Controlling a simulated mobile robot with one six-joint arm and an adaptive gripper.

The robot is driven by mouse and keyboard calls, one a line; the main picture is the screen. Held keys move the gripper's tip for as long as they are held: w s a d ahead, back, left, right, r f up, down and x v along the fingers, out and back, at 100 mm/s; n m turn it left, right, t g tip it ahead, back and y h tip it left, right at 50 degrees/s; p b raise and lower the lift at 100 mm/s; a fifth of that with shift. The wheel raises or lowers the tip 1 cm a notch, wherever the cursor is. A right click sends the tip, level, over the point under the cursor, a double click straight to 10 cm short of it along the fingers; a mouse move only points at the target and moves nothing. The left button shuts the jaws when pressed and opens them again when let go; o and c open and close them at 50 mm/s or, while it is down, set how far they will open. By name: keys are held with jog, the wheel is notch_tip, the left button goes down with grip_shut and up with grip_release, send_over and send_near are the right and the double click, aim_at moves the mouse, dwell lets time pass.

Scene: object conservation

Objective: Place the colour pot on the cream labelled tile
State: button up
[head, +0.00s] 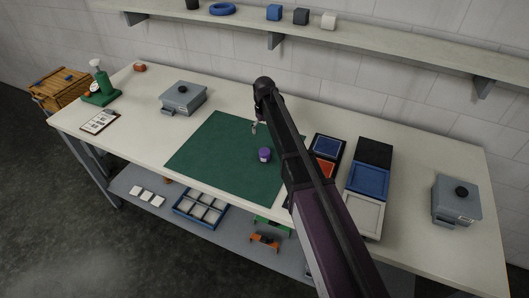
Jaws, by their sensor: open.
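The colour pot (265,155) is a small purple pot standing upright on the green mat (210,150). A cream tile (364,212) lies at the front of a row of tiles right of my arm; no label on it is legible from here. My gripper (255,128) hangs above the mat, a little behind and left of the pot, apart from it. It is open and looks empty, though its fingers are small in the view.
A blue tile (369,179) and a black tile (376,152) lie behind the cream one. A smaller dark tray with blue and orange squares (323,169) sits beside them, partly hidden by my arm. Grey lidded boxes (456,200) (183,98) stand right and left. A shelf (350,38) runs above.

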aim_at(265, 151)
jog(key=shift+f, duration=0.2)
notch_tip(265, 151, down, 8)
jog(key=b, duration=0.8)
jog(key=shift+f+b, duration=0.15)
jog(key=shift+b, duration=0.2)
dwell(0.4)
jog(key=shift+s+d+f+b, duration=0.1)
jog(key=shift+f+b, duration=1.2)
jog(key=shift+s+f+b, duration=0.1)
jog(key=shift+f+b, duration=1.2)
jog(key=c, duration=1.3)
jog(key=shift+o, duration=0.2)
jog(key=shift+r, duration=0.15)
